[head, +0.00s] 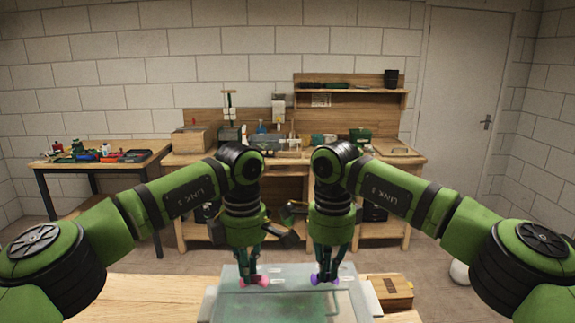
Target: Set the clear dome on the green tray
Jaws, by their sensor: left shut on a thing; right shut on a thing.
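The clear dome (290,274) is a see-through, pale box-like cover at the bottom centre of the head view. The green tray (285,308) shows as a green area through it, so its edges are blurred. My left gripper (254,280) is shut at a pink knob on the dome's left part. My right gripper (325,278) is shut at a purple knob on its right part. Both grippers point down, side by side. I cannot tell whether the dome touches the tray or hangs just above it. The near edge of both is cut off by the picture.
The wooden table (140,293) in front of me is bare on the left. A small wooden box (391,292) stands close to the dome's right side. A cluttered workbench (290,155) and a side table (100,161) with tools stand farther back.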

